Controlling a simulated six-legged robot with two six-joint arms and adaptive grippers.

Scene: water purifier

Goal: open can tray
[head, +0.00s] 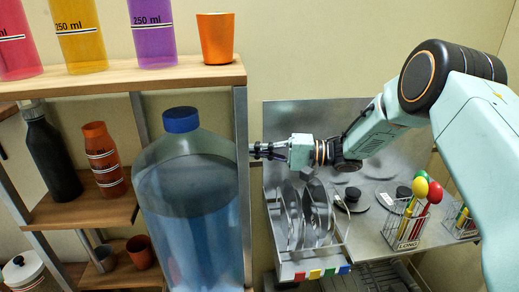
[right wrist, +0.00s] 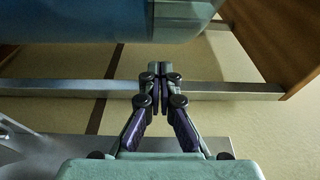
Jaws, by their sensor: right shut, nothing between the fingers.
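A large clear water can (head: 190,205) with a blue cap (head: 181,120) stands inside the shelf frame. Its blue side also shows at the top of the right wrist view (right wrist: 80,20). My right gripper (head: 256,150) points left beside the can, close to the metal shelf post. In the right wrist view its fingertips (right wrist: 160,72) are together with nothing between them, below the can's edge in the picture. I cannot make out a tray under the can; its base is cut off by the head view's lower edge. My left gripper is not in view.
A metal post (head: 242,190) stands between the can and a dish rack with plates (head: 305,215). A utensil holder (head: 411,232) sits on the metal counter (head: 365,225). The wooden shelf (head: 120,76) holds coloured containers and an orange cup (head: 215,38).

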